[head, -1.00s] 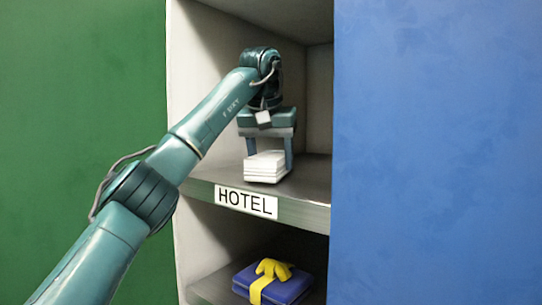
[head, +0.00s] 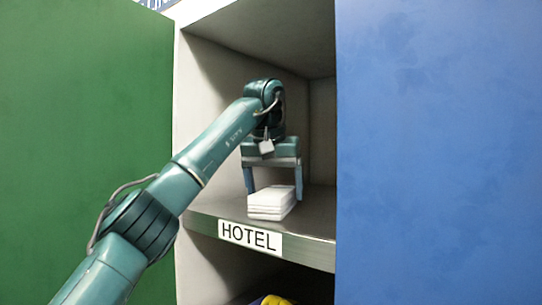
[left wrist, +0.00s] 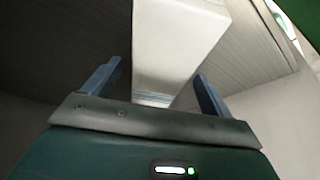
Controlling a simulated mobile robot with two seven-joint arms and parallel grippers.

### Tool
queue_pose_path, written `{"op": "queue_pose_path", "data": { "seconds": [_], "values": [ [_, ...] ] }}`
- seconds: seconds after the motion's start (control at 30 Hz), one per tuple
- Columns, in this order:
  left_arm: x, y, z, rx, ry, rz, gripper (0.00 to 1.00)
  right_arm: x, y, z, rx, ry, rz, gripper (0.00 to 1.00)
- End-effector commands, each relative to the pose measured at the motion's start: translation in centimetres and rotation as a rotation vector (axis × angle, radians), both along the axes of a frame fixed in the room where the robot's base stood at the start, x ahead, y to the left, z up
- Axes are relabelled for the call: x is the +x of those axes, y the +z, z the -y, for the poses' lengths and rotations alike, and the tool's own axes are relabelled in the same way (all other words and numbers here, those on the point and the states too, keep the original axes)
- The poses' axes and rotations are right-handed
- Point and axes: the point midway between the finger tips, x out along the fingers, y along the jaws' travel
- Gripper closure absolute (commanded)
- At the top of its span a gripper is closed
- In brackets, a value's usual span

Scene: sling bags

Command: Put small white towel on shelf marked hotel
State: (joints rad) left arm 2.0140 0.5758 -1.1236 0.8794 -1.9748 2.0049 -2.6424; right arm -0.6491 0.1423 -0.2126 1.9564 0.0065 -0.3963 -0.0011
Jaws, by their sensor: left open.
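The small white towel (head: 270,202), a folded stack, rests on the shelf (head: 314,226) with the HOTEL label (head: 250,236) on its front edge. My left gripper (head: 273,191) is open above and behind the towel, its fingers spread to either side. In the left wrist view, the towel (left wrist: 178,40) lies ahead of the open left gripper (left wrist: 158,80), with gaps between it and both fingers. My right gripper is not in view.
A green panel (head: 85,130) stands left of the shelf unit and a blue panel (head: 440,150) stands right. The unit's pale side wall (head: 205,120) is close to my left arm. A yellow item (head: 275,300) shows partly on the lower shelf.

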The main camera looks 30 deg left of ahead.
Motion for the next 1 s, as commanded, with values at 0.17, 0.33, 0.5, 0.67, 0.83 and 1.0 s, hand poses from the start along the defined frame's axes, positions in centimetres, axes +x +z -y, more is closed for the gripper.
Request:
{"op": "queue_pose_path", "data": {
  "seconds": [0.17,0.33,0.5,0.67,0.83,1.0],
  "values": [
    [-1.5,3.9,0.5,0.002,0.004,0.007,0.16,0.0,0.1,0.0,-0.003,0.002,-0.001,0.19],
    [-2.8,7.3,1.0,0.001,0.003,0.004,0.16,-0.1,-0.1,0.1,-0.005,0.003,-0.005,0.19],
    [-3.6,9.4,1.2,0.000,0.002,0.000,0.16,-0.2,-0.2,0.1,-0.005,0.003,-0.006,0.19],
    [-4.1,10.4,1.3,0.000,0.001,0.000,0.16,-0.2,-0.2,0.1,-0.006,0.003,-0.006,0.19],
    [-4.2,10.8,1.4,-0.001,0.001,0.002,0.16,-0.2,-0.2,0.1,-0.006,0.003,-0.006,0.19],
    [-4.2,10.7,1.4,0.000,0.000,0.002,0.16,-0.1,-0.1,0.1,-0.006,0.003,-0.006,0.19]
  ]
}}
